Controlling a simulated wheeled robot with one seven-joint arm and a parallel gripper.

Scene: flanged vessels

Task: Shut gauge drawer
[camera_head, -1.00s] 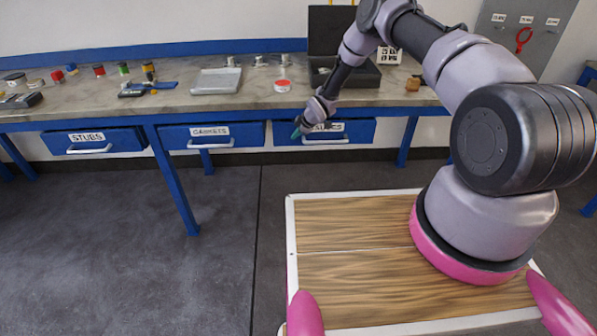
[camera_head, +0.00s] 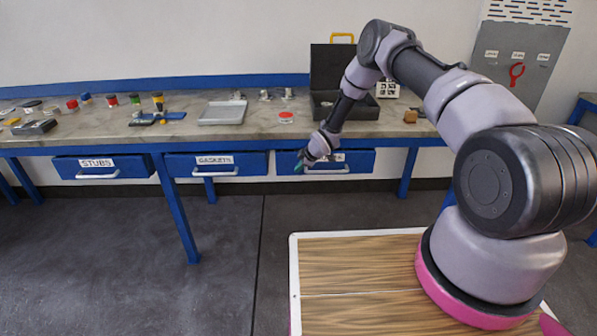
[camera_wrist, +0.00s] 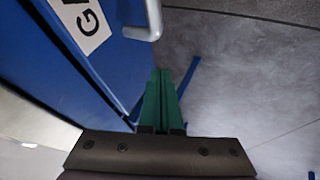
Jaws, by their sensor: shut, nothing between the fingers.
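The gauge drawer (camera_head: 358,163) is the right one of three blue drawers under the bench. Its label is partly hidden by my wrist in the head view; the letters "GA" show in the wrist view. Its front (camera_wrist: 118,65) and pale handle (camera_wrist: 154,20) fill the upper left of the wrist view. My gripper (camera_head: 299,166) is at the left end of this drawer's front. Its green fingers (camera_wrist: 162,75) are together and empty, beside the drawer front and short of the handle in the picture. I cannot tell whether they touch the front, or whether the drawer is flush.
The gaskets drawer (camera_head: 240,170) and stubs drawer (camera_head: 135,167) are to the left. The bench top (camera_head: 225,131) holds a grey tray (camera_head: 222,112), a red-lidded tin (camera_head: 286,117) and an open black case (camera_head: 362,112). Blue bench legs (camera_head: 175,215) stand on open floor.

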